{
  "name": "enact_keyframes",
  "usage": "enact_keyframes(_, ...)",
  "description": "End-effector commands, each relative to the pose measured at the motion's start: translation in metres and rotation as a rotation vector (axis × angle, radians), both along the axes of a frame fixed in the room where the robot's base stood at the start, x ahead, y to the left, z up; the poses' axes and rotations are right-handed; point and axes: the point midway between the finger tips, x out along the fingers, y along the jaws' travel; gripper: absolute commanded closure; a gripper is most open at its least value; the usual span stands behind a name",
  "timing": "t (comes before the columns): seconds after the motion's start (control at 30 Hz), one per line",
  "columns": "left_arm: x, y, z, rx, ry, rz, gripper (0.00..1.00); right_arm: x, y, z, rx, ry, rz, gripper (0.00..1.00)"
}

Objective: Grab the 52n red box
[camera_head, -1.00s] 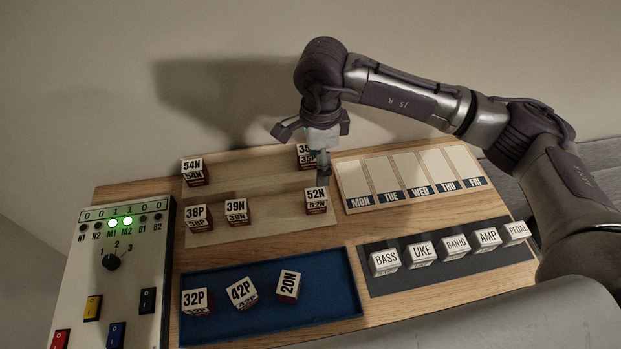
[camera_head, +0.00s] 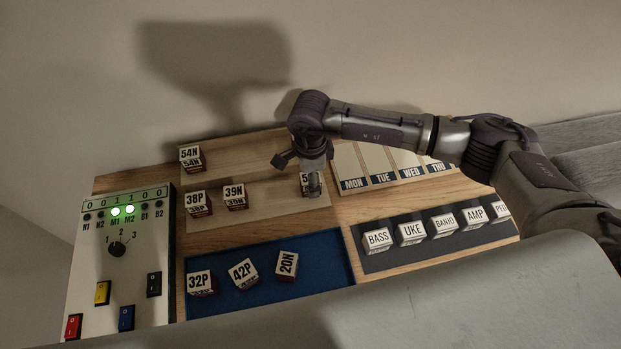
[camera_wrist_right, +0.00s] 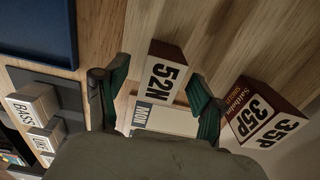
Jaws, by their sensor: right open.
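The 52N box (camera_wrist_right: 165,75), with a white label face and brown-red sides, lies between the two green-padded fingertips of my right gripper (camera_wrist_right: 160,88) in the right wrist view. The fingers are open, one on each side of the box, and I see gaps between them and it. In the head view my right gripper (camera_head: 313,186) comes down over the same box (camera_head: 304,181), which is mostly hidden behind it on the right end of the lower wooden strip. My left gripper is not in view.
The 35P box (camera_wrist_right: 262,110) stands close beside the right finger in the wrist view. Boxes 39N (camera_head: 235,195), 38P (camera_head: 197,202) and 54N (camera_head: 191,157) stand to the left. A blue tray (camera_head: 325,270) and the weekday board (camera_head: 345,165) are nearby.

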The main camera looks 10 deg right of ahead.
Motion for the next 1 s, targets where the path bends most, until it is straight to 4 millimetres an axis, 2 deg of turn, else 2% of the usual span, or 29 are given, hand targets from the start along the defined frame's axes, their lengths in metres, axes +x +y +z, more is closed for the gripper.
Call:
enact_keyframes(0.13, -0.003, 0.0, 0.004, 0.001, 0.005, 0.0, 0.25, 0.0, 0.0, -0.013, 0.001, -0.001, 0.0, 0.31)
enact_keyframes(0.37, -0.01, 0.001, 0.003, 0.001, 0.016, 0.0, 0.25, 0.001, 0.0, -0.016, 0.001, -0.002, 0.001, 0.31)
enact_keyframes(0.7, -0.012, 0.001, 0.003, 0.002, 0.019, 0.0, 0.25, 0.001, 0.0, -0.016, 0.001, -0.002, 0.0, 0.86)
enact_keyframes(0.8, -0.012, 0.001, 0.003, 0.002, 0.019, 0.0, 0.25, 0.001, 0.0, -0.015, 0.001, -0.003, 0.0, 1.0)
enact_keyframes(1.0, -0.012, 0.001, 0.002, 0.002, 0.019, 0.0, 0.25, 0.001, 0.0, -0.015, 0.001, -0.003, 0.0, 1.0)
